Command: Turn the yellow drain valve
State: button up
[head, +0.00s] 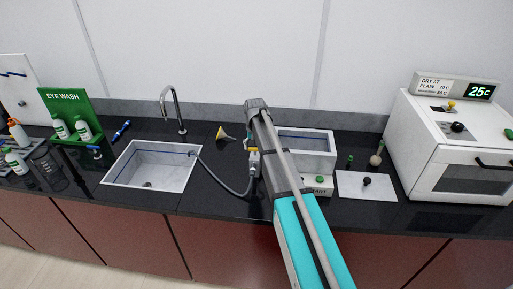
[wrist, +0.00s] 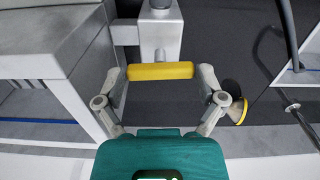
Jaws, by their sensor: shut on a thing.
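The yellow drain valve (wrist: 160,71) is a bar-shaped handle on a short stem from a grey block (wrist: 160,35), and it lies crosswise in the wrist view. My gripper (wrist: 163,78) has one finger at each end of the bar and is shut on it. In the head view the yellow handle (head: 253,150) shows as a small piece beside my arm, on the left of the white bath (head: 305,142). My arm hides most of the gripper there.
A grey hose (head: 238,192) runs from the valve area to the sink (head: 150,165) on the left. A yellow funnel-like piece (head: 221,134) lies on the black counter nearby. A white mat (head: 378,190) and an oven (head: 455,150) stand to the right.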

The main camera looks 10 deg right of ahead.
jog(key=shift+w+m, duration=0.25)
jog(key=shift+m, duration=0.25)
jog(key=o, duration=0.8)
jog(key=shift+s, duration=0.1)
jog(key=s+n, duration=0.1)
jog(key=s, duration=0.8)
jog(key=s+f+n+b, duration=0.1)
jog(key=s, duration=0.9)
jog(key=s+f+n+b, duration=0.1)
jog(key=s, duration=0.9)
jog(key=shift+s+n, duration=0.1)
jog(key=shift+n, duration=0.3)
